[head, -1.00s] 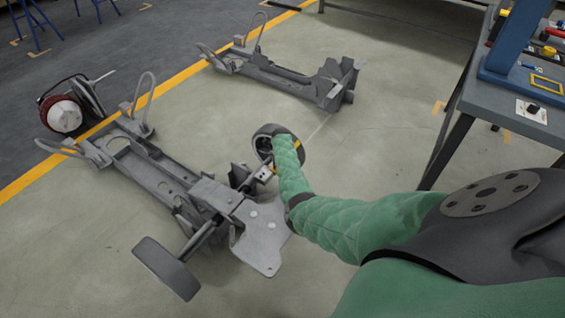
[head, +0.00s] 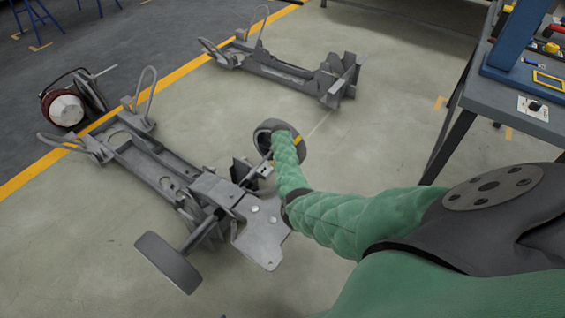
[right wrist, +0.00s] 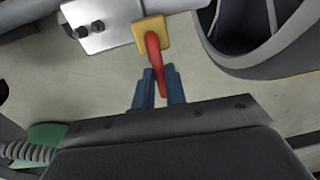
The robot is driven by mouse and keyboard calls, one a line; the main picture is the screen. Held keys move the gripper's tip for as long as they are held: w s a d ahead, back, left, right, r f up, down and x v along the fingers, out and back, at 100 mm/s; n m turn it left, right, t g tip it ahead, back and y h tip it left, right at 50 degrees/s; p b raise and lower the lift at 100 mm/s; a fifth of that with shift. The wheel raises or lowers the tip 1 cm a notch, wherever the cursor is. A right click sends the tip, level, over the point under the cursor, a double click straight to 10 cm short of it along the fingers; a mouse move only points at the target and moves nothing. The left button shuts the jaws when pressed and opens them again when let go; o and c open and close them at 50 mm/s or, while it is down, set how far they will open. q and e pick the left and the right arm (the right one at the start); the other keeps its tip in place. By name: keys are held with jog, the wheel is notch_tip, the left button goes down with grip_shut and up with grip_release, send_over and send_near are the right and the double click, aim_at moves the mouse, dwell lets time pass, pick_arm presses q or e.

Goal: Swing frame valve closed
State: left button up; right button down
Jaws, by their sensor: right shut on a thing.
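The valve's red handle (right wrist: 153,48) shows in the right wrist view, joined to a yellow block (right wrist: 151,29) at the end of a light metal bracket. It points down the picture, slightly aslant. The blue fingers of my right gripper (right wrist: 160,82) are shut on the handle's lower end. In the head view my green right arm reaches to the near chassis frame (head: 262,241), beside its far front wheel (head: 266,136). The arm hides the gripper and most of the valve there. My left gripper is in neither view.
The near front wheel (head: 167,262) juts out from the chassis. A second chassis frame (head: 275,75) lies further back. A workbench (head: 530,118) with tools stands at the right. A red and white round part (head: 66,108) sits at the near frame's rear. Floor between the frames is clear.

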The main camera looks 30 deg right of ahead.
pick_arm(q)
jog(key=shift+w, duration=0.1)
pick_arm(e)
jog(key=c, duration=1.4)
grip_release()
jog(key=shift+c, duration=0.2)
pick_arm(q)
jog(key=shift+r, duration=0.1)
